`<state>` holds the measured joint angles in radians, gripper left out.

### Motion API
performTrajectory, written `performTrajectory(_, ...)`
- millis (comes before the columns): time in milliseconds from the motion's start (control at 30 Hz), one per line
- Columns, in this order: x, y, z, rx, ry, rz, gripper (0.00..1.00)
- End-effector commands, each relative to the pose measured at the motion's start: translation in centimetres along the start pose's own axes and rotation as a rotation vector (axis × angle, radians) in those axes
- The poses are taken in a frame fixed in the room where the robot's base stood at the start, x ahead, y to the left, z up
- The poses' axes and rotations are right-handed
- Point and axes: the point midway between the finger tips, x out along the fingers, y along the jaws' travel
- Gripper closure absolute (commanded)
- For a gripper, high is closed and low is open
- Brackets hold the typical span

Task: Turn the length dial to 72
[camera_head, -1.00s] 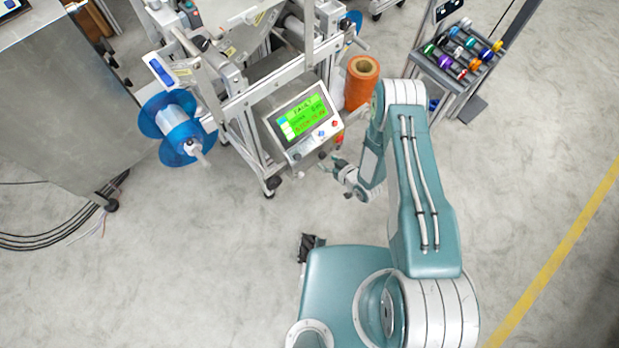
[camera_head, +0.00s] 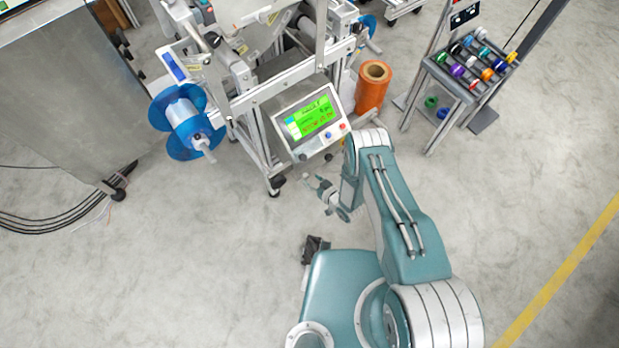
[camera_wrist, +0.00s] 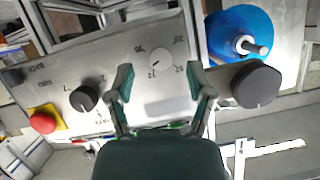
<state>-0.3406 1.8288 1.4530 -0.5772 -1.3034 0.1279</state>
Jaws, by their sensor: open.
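In the wrist view, a pale round dial (camera_wrist: 157,61) with small numbers around it sits on a grey panel (camera_wrist: 120,72). Its exact setting is too small to read. My gripper (camera_wrist: 160,80) is open, its two fingers either side of the dial in the picture; I cannot tell how near they are, and nothing is held. A dark knob (camera_wrist: 84,98) is left of it and a larger black knob (camera_wrist: 257,84) right of it. In the head view, my gripper (camera_head: 312,183) is just below the machine's green-screened control box (camera_head: 312,122); the dial cannot be made out there.
A red button on a yellow base (camera_wrist: 43,119) is at the panel's left. A blue reel (camera_wrist: 240,32) is beyond it, seen also in the head view (camera_head: 183,122). An orange roll (camera_head: 372,90) stands right of the machine, and a spool rack (camera_head: 466,75) farther right. Floor in front is clear.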

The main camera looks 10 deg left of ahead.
Motion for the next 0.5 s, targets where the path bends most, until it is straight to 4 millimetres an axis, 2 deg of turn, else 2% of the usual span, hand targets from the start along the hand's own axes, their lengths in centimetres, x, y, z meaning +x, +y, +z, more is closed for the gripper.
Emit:
performTrajectory(100,1.2,-0.1,0.0,-0.002,0.001,-0.002,0.32)
performTrajectory(200,1.6,-0.1,0.0,-0.001,-0.001,0.000,0.32)
performTrajectory(467,1.7,0.0,0.0,0.000,0.000,0.001,0.32)
performTrajectory(500,1.7,0.0,0.0,0.000,0.000,0.001,0.50)
